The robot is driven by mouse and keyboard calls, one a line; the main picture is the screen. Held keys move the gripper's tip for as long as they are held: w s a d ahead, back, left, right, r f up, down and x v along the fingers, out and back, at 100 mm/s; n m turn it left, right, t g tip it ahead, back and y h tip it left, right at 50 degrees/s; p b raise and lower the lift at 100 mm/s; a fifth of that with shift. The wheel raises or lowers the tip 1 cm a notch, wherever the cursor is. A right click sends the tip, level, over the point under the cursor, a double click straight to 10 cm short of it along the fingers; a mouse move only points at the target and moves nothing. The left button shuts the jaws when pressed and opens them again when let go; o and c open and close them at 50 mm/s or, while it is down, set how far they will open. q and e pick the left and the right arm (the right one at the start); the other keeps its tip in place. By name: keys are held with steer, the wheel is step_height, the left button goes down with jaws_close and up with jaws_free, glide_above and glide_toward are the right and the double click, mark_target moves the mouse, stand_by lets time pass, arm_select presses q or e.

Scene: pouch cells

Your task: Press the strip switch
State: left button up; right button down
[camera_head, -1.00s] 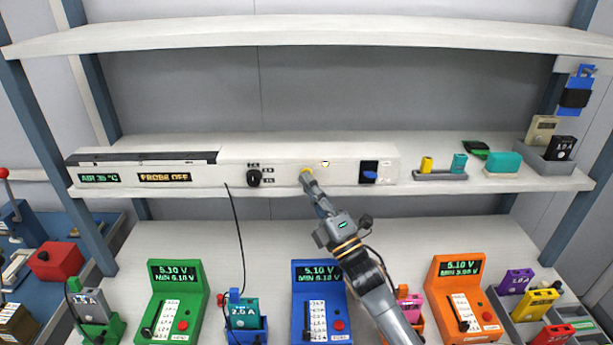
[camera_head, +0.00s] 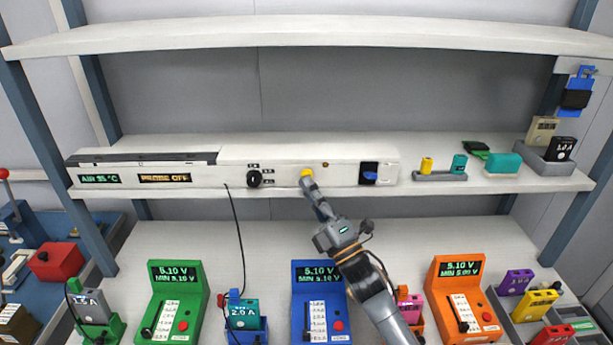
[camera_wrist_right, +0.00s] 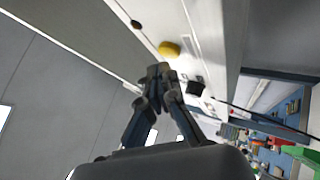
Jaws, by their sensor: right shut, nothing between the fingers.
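A long white strip unit (camera_head: 285,155) sits along the middle shelf. Its front has a round yellow button (camera_head: 306,173), a small brownish lamp (camera_head: 325,164) and a blue rocker (camera_head: 369,175) in a black frame at the right. I cannot tell which one the task calls the strip switch. My right gripper (camera_head: 309,183) is shut and empty, its tips just below and in front of the yellow button. In the right wrist view the button (camera_wrist_right: 169,49) is just beyond the closed tips (camera_wrist_right: 158,70), with a small gap showing. My left gripper is not in view.
A black knob (camera_head: 254,178) is left of the button, with a dark cable hanging nearby. A small grey tray (camera_head: 440,176) stands right of the unit. Green, blue (camera_head: 320,305) and orange testers stand on the bench below. The shelf front (camera_head: 330,188) runs under the gripper.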

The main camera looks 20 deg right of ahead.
steer(key=shift+s+a+p, duration=0.25)
steer(key=shift+s, duration=0.7)
steer(key=shift+s+a+p, duration=0.3)
steer(key=shift+s, duration=0.6)
steer(key=shift+s+a+p, duration=0.25)
steer(key=shift+s, duration=0.7)
